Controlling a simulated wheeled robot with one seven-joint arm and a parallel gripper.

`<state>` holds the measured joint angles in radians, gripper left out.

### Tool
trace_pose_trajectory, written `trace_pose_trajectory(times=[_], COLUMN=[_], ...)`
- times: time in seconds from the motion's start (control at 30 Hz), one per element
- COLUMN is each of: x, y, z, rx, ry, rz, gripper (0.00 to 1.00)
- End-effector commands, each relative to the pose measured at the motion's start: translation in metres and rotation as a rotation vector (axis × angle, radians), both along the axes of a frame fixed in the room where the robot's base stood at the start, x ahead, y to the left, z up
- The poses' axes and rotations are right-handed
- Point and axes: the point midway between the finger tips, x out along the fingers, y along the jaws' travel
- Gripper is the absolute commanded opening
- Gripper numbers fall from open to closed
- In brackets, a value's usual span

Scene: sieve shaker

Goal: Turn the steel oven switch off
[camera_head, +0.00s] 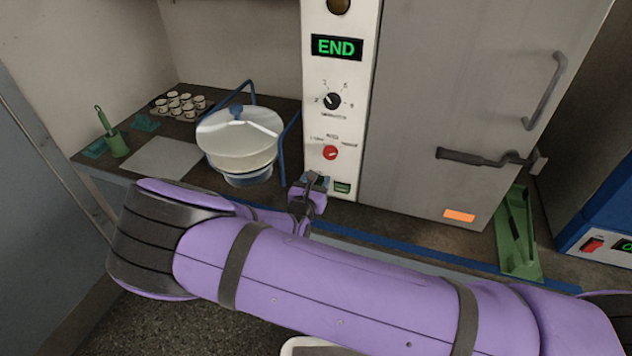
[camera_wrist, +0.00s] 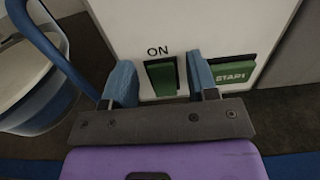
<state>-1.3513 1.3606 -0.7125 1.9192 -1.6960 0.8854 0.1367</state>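The steel oven (camera_head: 440,100) stands in the middle, with a white control panel (camera_head: 318,110) on its left side. Its green switch, labelled ON, shows in the wrist view (camera_wrist: 162,78) low on the panel. My gripper (camera_head: 314,179) is in front of the panel's lower edge and hides most or all of the switch in the head view. In the wrist view, my two blue fingers (camera_wrist: 161,75) are apart and empty, one on each side of the switch. I cannot tell whether either touches the panel. The green START button (camera_wrist: 232,73) is just right of the right finger.
The panel display (camera_head: 337,47) reads END, above a black knob (camera_head: 332,101) and a red knob (camera_head: 330,153). A white-lidded vessel (camera_head: 238,140) in a blue frame stands close left. A green stand (camera_head: 517,235) is at the right, near a blue machine (camera_head: 600,215).

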Motion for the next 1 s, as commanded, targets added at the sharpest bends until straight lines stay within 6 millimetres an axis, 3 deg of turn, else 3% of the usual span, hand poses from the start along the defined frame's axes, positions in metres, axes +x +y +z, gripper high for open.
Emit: trace_pose_trajectory(times=[0.03, 0.2, 1.0], x=[-0.0002, -0.0003, -0.0055], y=[0.0001, 0.0001, 0.002], z=[-0.0001, -0.0001, -0.0081], rx=[0.0, 0.0, -0.101], ry=[0.0, 0.0, -0.277], rz=[0.0, 0.0, 0.0], gripper=[0.44, 0.05, 0.04])
